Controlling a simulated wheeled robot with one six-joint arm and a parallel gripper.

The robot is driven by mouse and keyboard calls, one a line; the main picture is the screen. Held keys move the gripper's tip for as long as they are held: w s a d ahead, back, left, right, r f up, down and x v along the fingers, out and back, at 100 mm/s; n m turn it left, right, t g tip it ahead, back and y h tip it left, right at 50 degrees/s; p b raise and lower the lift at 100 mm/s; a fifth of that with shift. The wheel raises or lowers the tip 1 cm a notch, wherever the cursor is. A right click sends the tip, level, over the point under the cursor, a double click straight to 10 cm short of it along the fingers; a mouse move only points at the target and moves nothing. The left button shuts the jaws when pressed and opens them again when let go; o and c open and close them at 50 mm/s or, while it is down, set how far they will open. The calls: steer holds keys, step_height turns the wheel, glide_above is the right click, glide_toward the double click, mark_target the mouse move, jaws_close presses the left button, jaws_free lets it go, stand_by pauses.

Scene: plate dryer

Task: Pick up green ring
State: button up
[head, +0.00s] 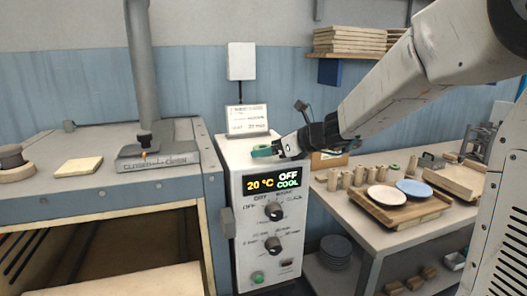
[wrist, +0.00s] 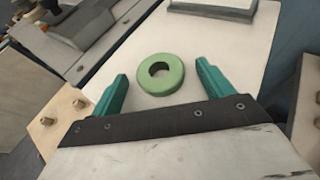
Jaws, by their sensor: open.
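The green ring (wrist: 161,86) lies flat on the white top of the control cabinet (head: 235,151). In the wrist view it sits ahead of and between the two green fingers of my gripper (wrist: 160,84), with space visible on both sides. My gripper is open and holds nothing. Part of the ring may be hidden by the fingers there. I cannot tell the exact height of the fingers above the surface.
A sign (head: 246,120) stands at the back of the cabinet top. A dryer (head: 100,190) with a lever stands at left. The cabinet top around the ring is clear.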

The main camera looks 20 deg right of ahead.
steer(key=c, duration=1.1)
steer(key=shift+o, duration=0.2)
steer(key=shift+r, duration=0.2)
